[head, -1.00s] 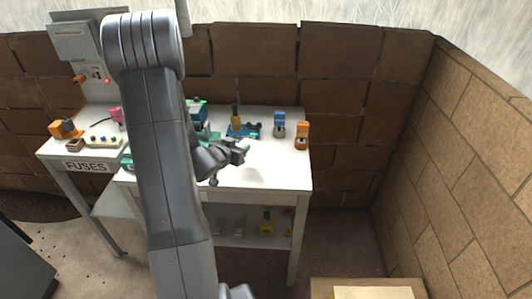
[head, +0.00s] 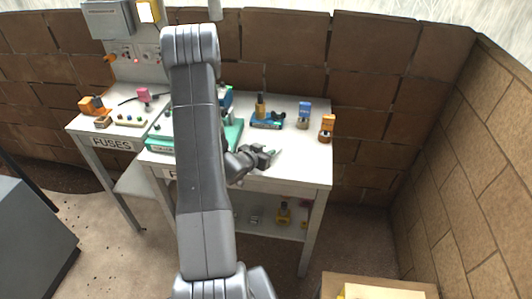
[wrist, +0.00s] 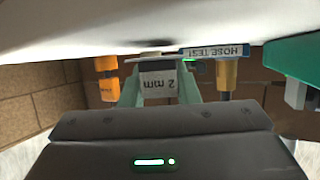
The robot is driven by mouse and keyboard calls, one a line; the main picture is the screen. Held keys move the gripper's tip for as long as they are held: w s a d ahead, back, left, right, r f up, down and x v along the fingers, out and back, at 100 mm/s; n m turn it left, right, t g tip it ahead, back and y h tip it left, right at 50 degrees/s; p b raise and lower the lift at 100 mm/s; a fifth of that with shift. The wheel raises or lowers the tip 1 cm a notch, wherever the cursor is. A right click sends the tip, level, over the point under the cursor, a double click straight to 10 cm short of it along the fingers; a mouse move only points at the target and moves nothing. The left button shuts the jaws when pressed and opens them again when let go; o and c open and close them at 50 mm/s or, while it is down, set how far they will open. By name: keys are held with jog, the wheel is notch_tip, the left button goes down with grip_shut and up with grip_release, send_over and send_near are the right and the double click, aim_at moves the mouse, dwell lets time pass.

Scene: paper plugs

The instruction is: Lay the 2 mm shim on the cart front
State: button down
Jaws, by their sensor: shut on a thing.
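My gripper (head: 272,156) is over the front part of the white bench (head: 300,165), at the end of my grey arm. In the wrist view its two pale green fingers (wrist: 158,90) are shut on the 2 mm shim (wrist: 158,84), whose white label reads "2 mm" upside down. The shim is too small to make out in the head view. The bench top fills the upper part of the wrist view, which is upside down, and lies close to the shim; I cannot tell whether they touch. I cannot tell which thing is the cart.
A blue hose test stand (head: 268,123) with a yellow cylinder (wrist: 228,75) is behind my gripper. An orange-topped piece (head: 327,126) and a blue-topped piece (head: 304,112) stand at the right. A green tray (head: 232,135) lies left, partly behind my arm. A cardboard box (head: 380,285) stands front right.

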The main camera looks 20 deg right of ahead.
jog(key=shift+f, duration=0.45)
jog(key=shift+f+b, duration=0.25)
jog(key=shift+b, duration=0.1)
jog(key=c, duration=1.1)
grip_release()
jog(key=shift+r, duration=0.1)
jog(key=shift+r+p, duration=0.2)
jog(key=shift+p, duration=0.15)
jog(key=b+v, duration=0.2)
jog(key=v, duration=1)
